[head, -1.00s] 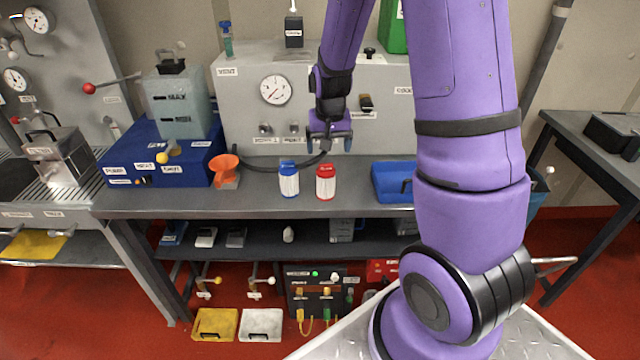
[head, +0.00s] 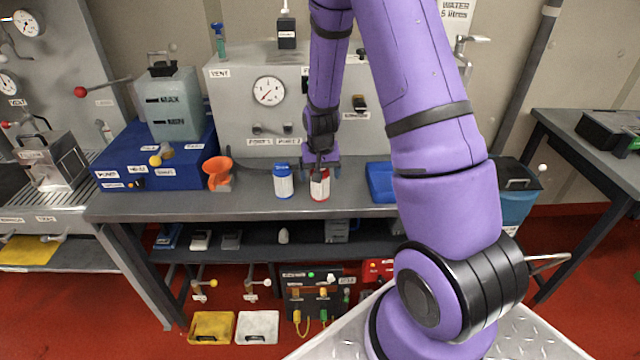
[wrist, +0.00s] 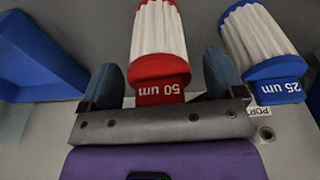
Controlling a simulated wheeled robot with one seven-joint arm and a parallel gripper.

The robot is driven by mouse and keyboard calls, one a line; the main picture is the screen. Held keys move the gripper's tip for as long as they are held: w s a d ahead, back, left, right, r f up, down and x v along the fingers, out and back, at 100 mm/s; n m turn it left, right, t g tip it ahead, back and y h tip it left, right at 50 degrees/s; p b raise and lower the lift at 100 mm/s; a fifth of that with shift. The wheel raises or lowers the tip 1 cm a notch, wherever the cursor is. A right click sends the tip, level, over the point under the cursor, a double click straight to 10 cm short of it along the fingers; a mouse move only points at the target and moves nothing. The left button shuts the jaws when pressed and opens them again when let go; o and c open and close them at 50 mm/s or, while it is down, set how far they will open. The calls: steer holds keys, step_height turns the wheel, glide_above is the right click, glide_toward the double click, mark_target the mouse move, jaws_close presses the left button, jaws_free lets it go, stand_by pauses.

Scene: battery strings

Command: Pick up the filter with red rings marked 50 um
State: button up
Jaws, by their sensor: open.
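The filter with red rings (head: 320,187) stands upright on the grey bench top in the head view. In the wrist view the red filter (wrist: 158,50) reads "50 um" on its red band. My gripper (head: 321,170) is right above it in the head view. In the wrist view my gripper (wrist: 165,82) is open, with one blue-grey finger on each side of the red band. I cannot tell whether the fingers touch it. A filter with blue rings (head: 283,184) stands just to the left; its band reads "25 um" in the wrist view (wrist: 262,50).
An orange funnel (head: 217,172) stands left of the filters. A blue tray (head: 379,182) lies to their right. A grey panel with a gauge (head: 268,91) rises behind them. The bench front between funnel and tray is otherwise clear.

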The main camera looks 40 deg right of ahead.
steer(key=shift+f, duration=0.3)
steer(key=c, duration=1.3)
steer(key=shift+o, duration=0.2)
steer(key=shift+r, duration=0.2)
